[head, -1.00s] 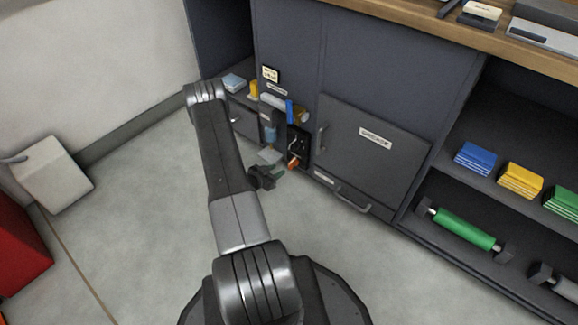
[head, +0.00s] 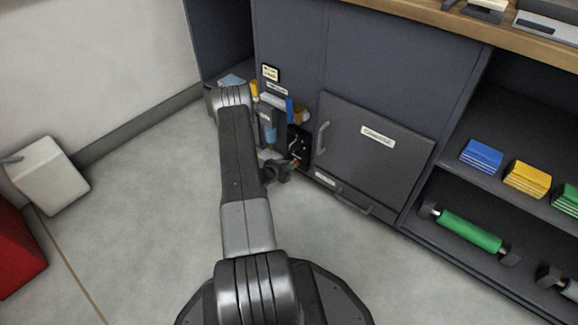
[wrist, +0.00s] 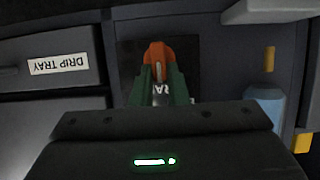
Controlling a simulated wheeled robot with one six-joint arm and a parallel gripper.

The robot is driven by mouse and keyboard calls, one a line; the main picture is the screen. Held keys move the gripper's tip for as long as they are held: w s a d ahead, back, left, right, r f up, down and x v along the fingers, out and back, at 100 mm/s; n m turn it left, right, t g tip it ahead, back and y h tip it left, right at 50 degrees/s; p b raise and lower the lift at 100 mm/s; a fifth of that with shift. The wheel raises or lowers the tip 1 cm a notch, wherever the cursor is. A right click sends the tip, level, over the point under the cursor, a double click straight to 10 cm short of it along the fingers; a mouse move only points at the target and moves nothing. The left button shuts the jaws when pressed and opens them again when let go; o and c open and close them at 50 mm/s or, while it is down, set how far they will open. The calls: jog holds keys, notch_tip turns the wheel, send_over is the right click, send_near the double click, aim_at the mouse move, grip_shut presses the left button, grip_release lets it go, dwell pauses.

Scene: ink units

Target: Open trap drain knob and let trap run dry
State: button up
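The trap drain knob is an orange piece (wrist: 158,52) in front of a dark panel in the wrist view. My gripper (wrist: 159,78) has two dark green fingers standing apart, with their tips at the knob's lower left and right sides. Whether they press on it cannot be told. A label behind the fingers is mostly covered, with only a few letters showing.
The drip tray (wrist: 64,65) with its label is left of the knob in the wrist view. A blue bottle (wrist: 263,108) is on the right. In the head view a grey cabinet door (head: 372,140) stands right of the bay. The floor (head: 140,220) at left is mostly clear.

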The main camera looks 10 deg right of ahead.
grip_shut()
jog(key=shift+s, duration=0.1)
jog(key=shift+s+d+f+m+t+y, duration=0.3)
jog(key=shift+m+t, duration=0.9)
jog(key=shift+m, duration=1.05)
jog(key=shift+s+d+f+m+t+y, duration=0.1)
jog(key=shift+s+f+m+t+y, duration=0.25)
jog(key=shift+m+t, duration=1.35)
jog(key=shift+s+d+f+m+t+y, duration=0.15)
jog(key=shift+d+f+m+t+y, duration=0.4)
jog(key=shift+m, duration=2.2)
jog(key=shift+a+r+h, duration=0.1)
jog(key=shift+a+h, duration=0.2)
jog(key=shift+a, duration=0.05)
jog(key=o, duration=0.6)
grip_release()
jog(key=shift+c, duration=0.2)
